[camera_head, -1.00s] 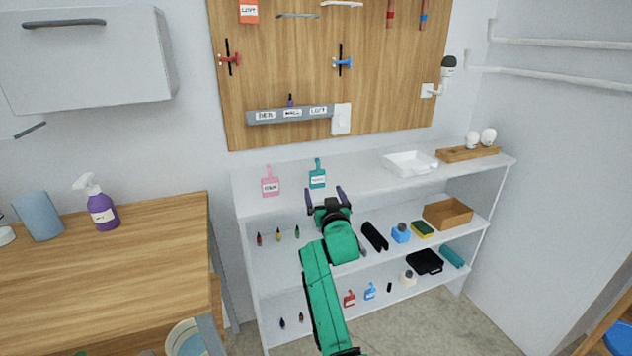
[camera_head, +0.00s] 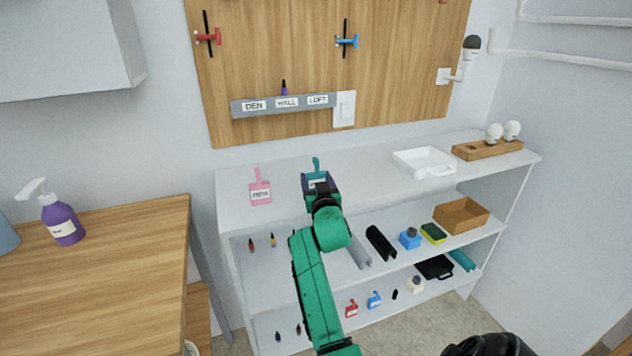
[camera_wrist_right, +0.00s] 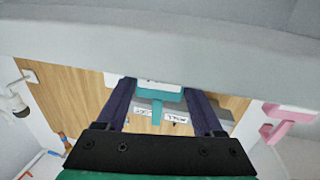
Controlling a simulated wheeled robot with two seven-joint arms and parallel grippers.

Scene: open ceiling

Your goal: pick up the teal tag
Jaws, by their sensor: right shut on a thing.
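The teal tag (camera_head: 316,164) is at the top shelf of the white shelf unit, its narrow handle pointing up. My right gripper (camera_head: 320,184) is at the tag and hides most of its lower part in the head view. In the right wrist view, the teal tag (camera_wrist_right: 159,94) sits between the two dark fingers of my right gripper (camera_wrist_right: 158,102), which is shut on it. I cannot tell whether the tag still touches the shelf. My left gripper is not in view.
A pink tag (camera_head: 260,190) stands left of the teal one. A white tray (camera_head: 424,162) and a wooden holder with bulbs (camera_head: 487,149) are to the right. A grey labelled rail (camera_head: 284,105) is on the pegboard behind. Lower shelves hold small items.

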